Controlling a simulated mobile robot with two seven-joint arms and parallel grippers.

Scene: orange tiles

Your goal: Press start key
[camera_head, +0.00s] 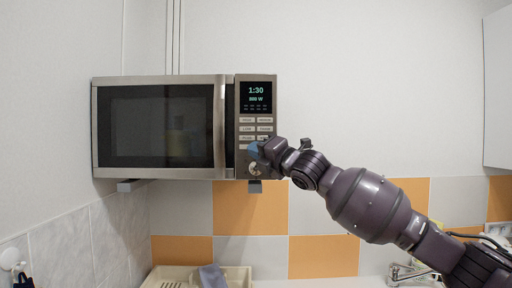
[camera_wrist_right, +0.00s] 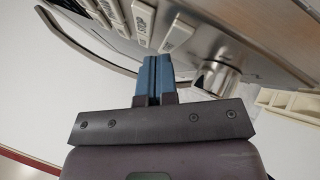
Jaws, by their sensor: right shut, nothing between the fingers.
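A steel microwave (camera_head: 160,82) with a dark door and a vertical handle (camera_head: 219,125) hangs on the wall; its door looks closed. Its display (camera_head: 256,96) reads 1:30 and 800 W. Rows of light keys (camera_head: 247,129) sit below the display, and a round knob (camera_head: 254,169) is at the panel's bottom. My right gripper (camera_head: 255,150) is shut and empty, its blue fingertips in front of the lower keys, just above the knob. In the right wrist view the blue fingertips (camera_wrist_right: 154,75) lie together near the panel, with the knob (camera_wrist_right: 215,78) to their right. Whether they touch a key I cannot tell. The fingers hide part of the lower keys.
Below the microwave are orange and white wall tiles (camera_head: 250,208). A cream dish rack (camera_head: 238,275) with a grey cloth (camera_head: 211,277) stands at the bottom. A tap (camera_head: 405,272) is at the lower right. The wall right of the microwave is bare.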

